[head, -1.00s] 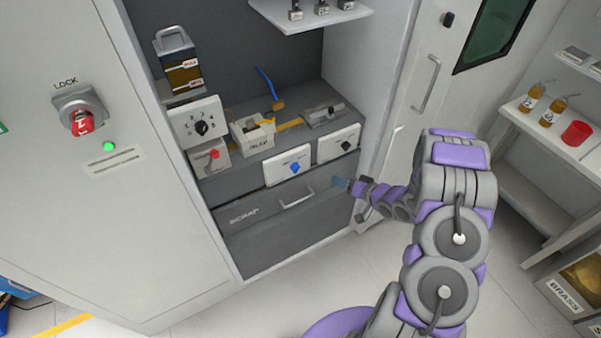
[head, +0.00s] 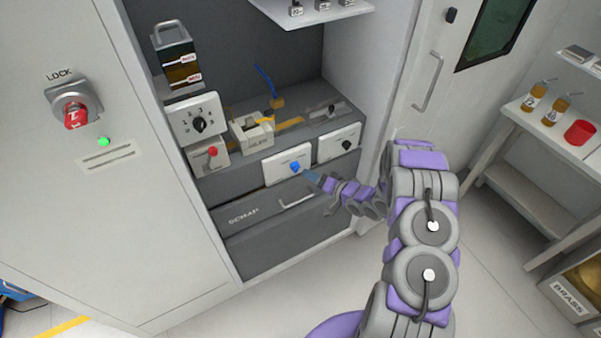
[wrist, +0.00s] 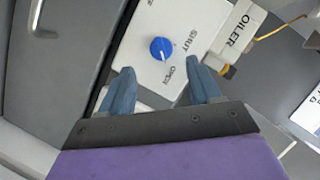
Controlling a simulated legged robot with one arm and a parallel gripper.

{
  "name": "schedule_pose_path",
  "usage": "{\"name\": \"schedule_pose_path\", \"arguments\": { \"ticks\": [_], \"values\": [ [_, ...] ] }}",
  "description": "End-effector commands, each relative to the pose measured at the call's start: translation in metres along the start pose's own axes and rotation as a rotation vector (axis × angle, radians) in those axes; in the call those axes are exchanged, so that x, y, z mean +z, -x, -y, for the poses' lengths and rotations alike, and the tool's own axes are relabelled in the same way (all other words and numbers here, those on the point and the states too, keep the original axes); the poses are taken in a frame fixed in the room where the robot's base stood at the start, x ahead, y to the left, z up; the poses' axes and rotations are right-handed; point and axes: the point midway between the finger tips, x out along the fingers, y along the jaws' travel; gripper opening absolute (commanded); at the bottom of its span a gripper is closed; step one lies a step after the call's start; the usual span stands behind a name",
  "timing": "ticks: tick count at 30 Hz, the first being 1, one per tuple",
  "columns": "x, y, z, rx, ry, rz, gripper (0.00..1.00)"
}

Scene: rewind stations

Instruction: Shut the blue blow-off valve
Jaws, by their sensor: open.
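The blue valve knob (head: 295,167) sits on a white plate on the front of the grey cabinet's lower ledge. In the wrist view the knob (wrist: 161,48) shows a pale pointer line aimed roughly towards the word OPEN; SHUT is printed at its upper right. My gripper (head: 313,178) is just right of and slightly below the knob in the head view. In the wrist view my gripper (wrist: 161,70) is open and empty, with blue fingers spread either side of the knob's line. The knob lies beyond the fingertips, apparently untouched.
A white plate with a black knob (head: 346,145) is to the right. A red knob (head: 212,152) and a numbered dial (head: 199,125) are to the left. The SCRAP drawer handle (head: 297,200) is below. The box marked OILER (wrist: 238,30) is beside the plate.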

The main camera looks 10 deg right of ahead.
Motion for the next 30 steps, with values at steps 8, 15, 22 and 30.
{"name": "schedule_pose_path", "arguments": {
  "ticks": [8, 15, 22, 30],
  "values": [
    [0.003, -0.049, -0.001, -0.001, 0.000, 0.002, 0.63],
    [0.001, -0.067, 0.000, -0.001, 0.001, 0.000, 0.63],
    [0.000, -0.068, 0.000, -0.001, 0.000, 0.000, 0.63],
    [0.000, -0.068, 0.000, 0.000, 0.000, 0.000, 0.44]
  ]
}}
